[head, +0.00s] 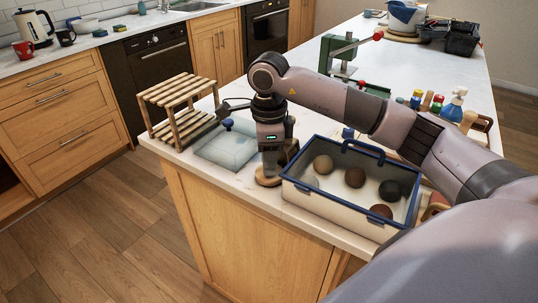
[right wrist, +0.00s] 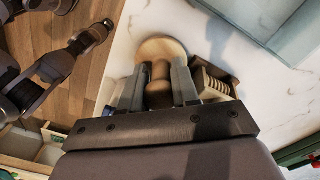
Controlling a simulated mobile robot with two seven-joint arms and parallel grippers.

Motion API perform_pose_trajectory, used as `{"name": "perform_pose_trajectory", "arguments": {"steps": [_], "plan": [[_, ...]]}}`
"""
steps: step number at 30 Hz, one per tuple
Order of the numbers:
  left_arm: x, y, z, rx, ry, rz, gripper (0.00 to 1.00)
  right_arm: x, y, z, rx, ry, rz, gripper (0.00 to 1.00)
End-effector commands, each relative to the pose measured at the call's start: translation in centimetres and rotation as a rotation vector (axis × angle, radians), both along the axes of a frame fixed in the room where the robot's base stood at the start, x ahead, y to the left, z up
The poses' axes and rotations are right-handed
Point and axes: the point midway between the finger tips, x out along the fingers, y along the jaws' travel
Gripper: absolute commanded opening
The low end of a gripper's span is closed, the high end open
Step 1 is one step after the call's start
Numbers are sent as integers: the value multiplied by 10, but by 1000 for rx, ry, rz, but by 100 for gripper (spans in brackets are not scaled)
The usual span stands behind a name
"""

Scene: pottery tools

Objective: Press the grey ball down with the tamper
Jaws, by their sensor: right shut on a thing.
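My right gripper (head: 269,172) is shut on the tamper's handle (right wrist: 160,85), with a finger on each side. The tamper's round wooden disc (head: 268,182) is at or just above the counter, left of the blue-rimmed box; I cannot tell whether it touches. It also shows beyond the fingers in the right wrist view (right wrist: 162,47). Several balls lie in the box. The dark grey ball (head: 390,190) is on its right side, apart from the tamper.
The blue-rimmed box (head: 310,198) has raised walls and a handle. A pale translucent lid (head: 227,148) with a blue knob lies left of the gripper. A slatted wooden rack (head: 180,95) stands at the counter's left edge. A ribbed wooden item (right wrist: 213,82) is close beside the fingers.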

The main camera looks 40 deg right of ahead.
Motion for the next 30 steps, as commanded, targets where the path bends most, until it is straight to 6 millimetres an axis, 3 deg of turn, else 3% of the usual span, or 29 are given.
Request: {"name": "perform_pose_trajectory", "arguments": {"steps": [26,27,29,30], "plan": [[1,0,-4,0,-2,0,43,0,0,-6,0,0,0,0],[1,0,-4,0,-2,0,43,0,0,-5,0,-1,0,40],[1,0,-3,0,-2,0,43,0,0,-5,0,0,0,59],[1,0,-3,0,-2,0,43,0,0,-5,0,0,0,60]]}}
